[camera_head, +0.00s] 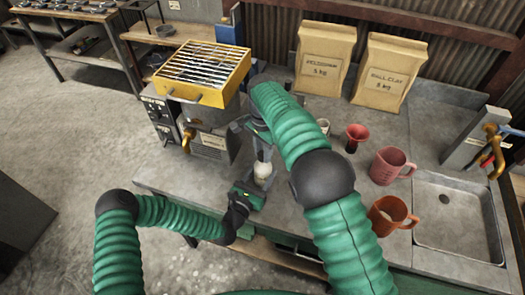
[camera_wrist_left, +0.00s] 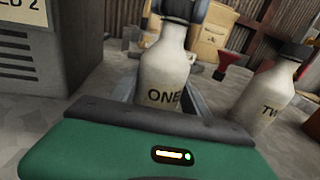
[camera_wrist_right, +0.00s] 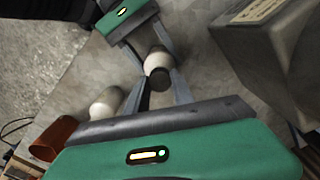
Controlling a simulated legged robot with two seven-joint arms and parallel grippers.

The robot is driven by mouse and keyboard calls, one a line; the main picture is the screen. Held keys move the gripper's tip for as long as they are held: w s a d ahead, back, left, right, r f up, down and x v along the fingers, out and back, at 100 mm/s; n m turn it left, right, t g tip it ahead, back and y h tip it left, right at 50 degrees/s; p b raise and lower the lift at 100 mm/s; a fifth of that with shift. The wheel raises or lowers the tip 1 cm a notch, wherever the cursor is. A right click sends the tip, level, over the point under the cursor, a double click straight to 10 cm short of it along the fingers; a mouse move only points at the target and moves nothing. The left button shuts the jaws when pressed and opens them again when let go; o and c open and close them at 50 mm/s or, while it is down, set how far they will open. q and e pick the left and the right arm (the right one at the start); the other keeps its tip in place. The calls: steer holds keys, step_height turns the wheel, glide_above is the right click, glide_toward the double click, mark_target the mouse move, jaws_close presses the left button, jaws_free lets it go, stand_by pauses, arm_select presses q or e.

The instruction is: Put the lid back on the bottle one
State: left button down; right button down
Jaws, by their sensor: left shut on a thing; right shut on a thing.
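Bottle one (camera_wrist_left: 163,72), pale with "ONE" on its side, stands upright between the fingers of my left gripper (camera_head: 257,184). In the head view it is a pale shape (camera_head: 262,173). My left gripper is shut on its body. A dark lid (camera_wrist_left: 178,8) shows at the bottle's neck, cut by the top edge of the left wrist view. In the right wrist view the lid (camera_wrist_right: 159,78) is between the fingertips of my right gripper (camera_wrist_right: 163,86), which is shut on it over the bottle. I cannot tell whether the lid is seated.
Bottle two (camera_wrist_left: 262,108), with a dark cap, stands close to the right of bottle one in the left wrist view. A grey machine (camera_head: 209,145) with a yellow rack stands left. A red funnel (camera_head: 356,135), two mugs (camera_head: 389,165) and a sink (camera_head: 457,215) lie right.

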arm_select(q)
steer(key=shift+s+d, duration=0.2)
steer(key=shift+d, duration=0.05)
arm_select(e)
steer(key=c, duration=1.4)
jaws_free()
steer(key=shift+w+a, duration=0.1)
steer(key=shift+w, duration=0.05)
arm_select(q)
steer(key=shift+w+a, duration=0.1)
arm_select(e)
steer(key=o, duration=0.3)
arm_select(q)
steer(key=shift+a, duration=0.1)
arm_select(e)
steer(key=shift+r, duration=2.3)
steer(key=shift+c, duration=0.3)
